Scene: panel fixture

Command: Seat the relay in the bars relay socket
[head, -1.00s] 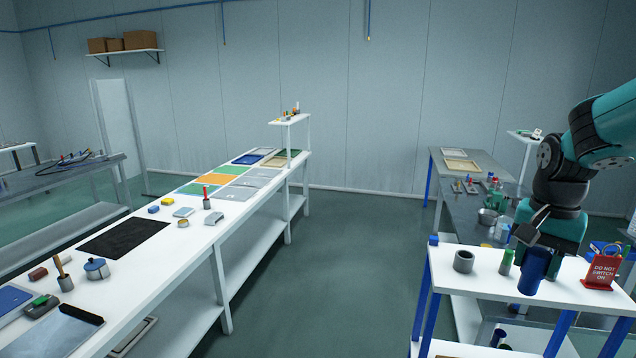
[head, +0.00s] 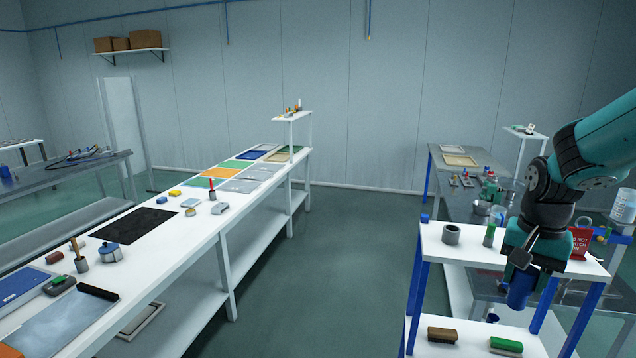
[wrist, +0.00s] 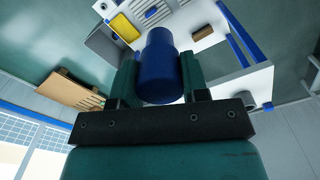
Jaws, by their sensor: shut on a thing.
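My gripper (head: 530,266) is shut on a blue cylinder (wrist: 158,68). In the wrist view the cylinder sits between the two green fingers and has a narrower far end. In the head view the blue cylinder (head: 521,290) hangs below my gripper, over or in front of the near edge of the white shelf top (head: 470,247). I cannot tell whether it touches the shelf. I cannot make out a relay or a bars relay socket in either view.
A grey ring (head: 451,234), a green bottle (head: 489,236) and a red sign holder (head: 582,243) stand on the shelf top. A long white bench (head: 180,245) runs at left. Open floor (head: 340,270) lies between.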

